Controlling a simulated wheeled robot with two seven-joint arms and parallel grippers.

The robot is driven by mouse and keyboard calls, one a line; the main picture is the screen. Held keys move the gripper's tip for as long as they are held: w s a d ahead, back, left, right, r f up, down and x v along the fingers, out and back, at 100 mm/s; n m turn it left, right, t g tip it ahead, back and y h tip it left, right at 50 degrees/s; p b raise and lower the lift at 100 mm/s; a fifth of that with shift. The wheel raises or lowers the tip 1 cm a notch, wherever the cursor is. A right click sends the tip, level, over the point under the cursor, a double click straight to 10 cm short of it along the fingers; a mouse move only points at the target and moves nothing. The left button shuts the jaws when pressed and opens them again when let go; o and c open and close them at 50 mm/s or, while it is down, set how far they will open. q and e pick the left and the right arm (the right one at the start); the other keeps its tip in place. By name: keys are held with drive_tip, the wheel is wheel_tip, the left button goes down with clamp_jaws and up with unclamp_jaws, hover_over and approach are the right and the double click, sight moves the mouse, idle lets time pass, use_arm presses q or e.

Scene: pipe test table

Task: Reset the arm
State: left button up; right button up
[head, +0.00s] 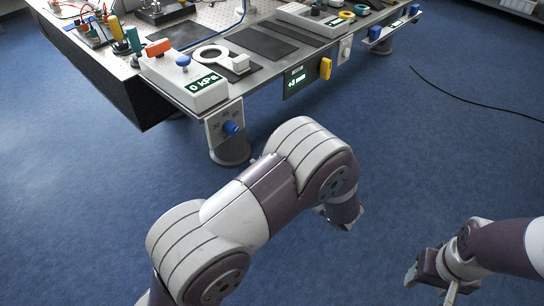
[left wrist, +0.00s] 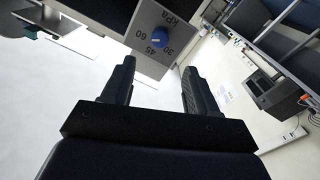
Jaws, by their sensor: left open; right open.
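My left arm (head: 262,207) crosses the middle of the head view, in front of the table. Its gripper (head: 345,217) hangs low past the last joint, mostly hidden by the arm. In the left wrist view the left gripper (left wrist: 158,72) has its two dark fingers wide apart with nothing between them. A dial plate with a blue knob (left wrist: 155,39) appears beyond the fingertips there. My right gripper (head: 429,284) is at the lower right of the head view, over the blue floor, open and empty.
The test table (head: 215,17) fills the top. Its front edge carries a dial plate with a blue knob (head: 230,127), a green display (head: 297,79) and a yellow handle (head: 325,68). A white pressure box (head: 185,80) stands at its corner. A black cable (head: 470,101) lies on open floor.

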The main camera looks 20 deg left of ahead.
use_arm(q)
drive_tip(key=shift+s+d, duration=0.15)
drive_tip(key=shift+d, duration=0.25)
drive_tip(key=shift+f, duration=0.1)
